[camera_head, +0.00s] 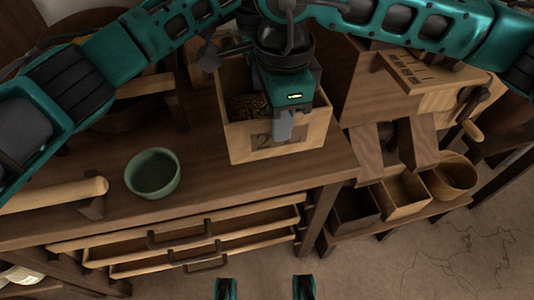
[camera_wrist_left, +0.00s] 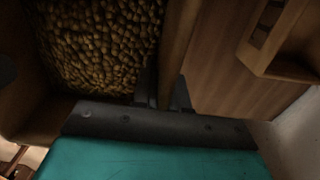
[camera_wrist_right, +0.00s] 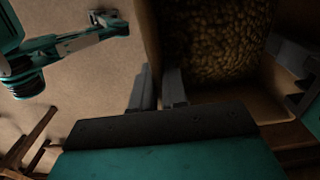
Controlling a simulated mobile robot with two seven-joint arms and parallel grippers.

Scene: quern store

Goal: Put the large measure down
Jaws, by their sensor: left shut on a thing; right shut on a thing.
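The large measure (camera_head: 241,141) is a square wooden box marked 2 on its front, with brown grain inside. It is upright at the right part of the bench; I cannot tell whether its base touches the top. My right gripper hides part of the front and the grain.
The bench top (camera_head: 205,180) is clear between the measure and a green bowl (camera_head: 153,173). Slatted drawers (camera_head: 200,240) stand open below the front edge. Open wooden bins (camera_head: 405,195) stand lower right. A slotted wooden block (camera_head: 430,72) is at the upper right.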

